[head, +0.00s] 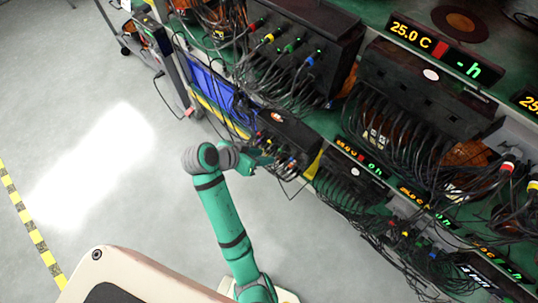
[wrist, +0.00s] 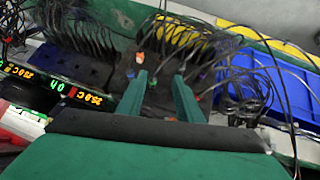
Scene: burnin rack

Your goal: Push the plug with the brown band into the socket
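My gripper (head: 264,159) is at the front of a black unit (head: 290,128) on the lower shelf of the rack. In the wrist view my gripper (wrist: 160,77) has its two green fingers apart, with no plug clearly held between them.
Black cables (wrist: 262,85) hang around the fingers. A blue bin (head: 213,92) stands beside the unit. Other units with cable bundles (head: 385,130) and lit displays (head: 360,157) line the rack. The grey floor (head: 110,120) at left is mostly clear.

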